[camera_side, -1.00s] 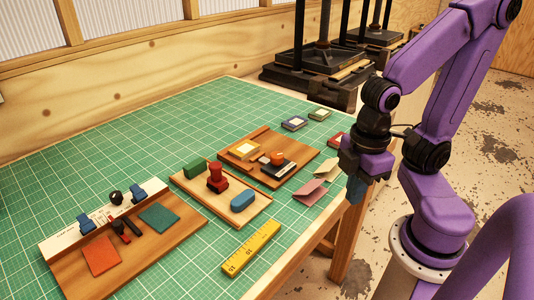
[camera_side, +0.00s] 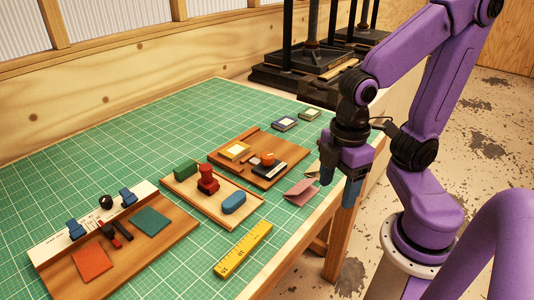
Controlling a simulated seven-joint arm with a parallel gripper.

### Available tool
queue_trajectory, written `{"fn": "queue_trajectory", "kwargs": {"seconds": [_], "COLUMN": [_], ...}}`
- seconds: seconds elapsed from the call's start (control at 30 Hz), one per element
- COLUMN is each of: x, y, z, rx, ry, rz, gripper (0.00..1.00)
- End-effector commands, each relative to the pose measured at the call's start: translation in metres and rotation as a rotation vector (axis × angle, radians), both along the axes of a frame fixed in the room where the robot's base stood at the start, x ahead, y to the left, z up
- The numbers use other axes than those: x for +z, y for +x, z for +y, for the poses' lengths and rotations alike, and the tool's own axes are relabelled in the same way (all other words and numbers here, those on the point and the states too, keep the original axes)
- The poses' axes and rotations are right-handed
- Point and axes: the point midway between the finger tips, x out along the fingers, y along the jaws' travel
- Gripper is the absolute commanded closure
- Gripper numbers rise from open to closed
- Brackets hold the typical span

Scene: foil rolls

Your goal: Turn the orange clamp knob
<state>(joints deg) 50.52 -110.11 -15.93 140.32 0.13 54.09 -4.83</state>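The orange clamp knob (camera_side: 267,158) is a small round knob. It sits by a dark block with a pale edge on the wooden board (camera_side: 285,176) near the right side of the green mat. My gripper (camera_side: 338,185) hangs to the right of this board, above the table's right edge, with its fingers pointing down. It is apart from the knob. Two fingers show with a gap between them, and nothing is seen held. The knob's far side is hidden.
A tray (camera_side: 222,219) holds a red stamp, a green block and a blue block. A board (camera_side: 67,265) with blue clips, orange and teal squares lies front left. A yellow ruler (camera_side: 243,248) and pink folded card (camera_side: 301,191) lie nearby. Black presses (camera_side: 310,82) stand behind.

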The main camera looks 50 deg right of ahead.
Motion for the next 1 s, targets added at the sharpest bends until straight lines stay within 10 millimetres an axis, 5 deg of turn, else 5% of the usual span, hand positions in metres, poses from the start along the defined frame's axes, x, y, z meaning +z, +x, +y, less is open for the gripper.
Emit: {"fn": "queue_trajectory", "kwargs": {"seconds": [0.3, 0.6, 0.8, 1.0], "x": [0.041, 0.076, 0.095, 0.102], "y": [0.095, 0.186, 0.228, 0.244], "z": [0.007, -0.028, -0.063, -0.082], "rx": [0.128, 0.268, 0.349, 0.391], "ry": [-0.016, -0.023, -0.021, -0.019], "rz": [0.005, 0.021, 0.03, 0.034], "gripper": [0.35, 0.35, 0.35, 0.35]}}
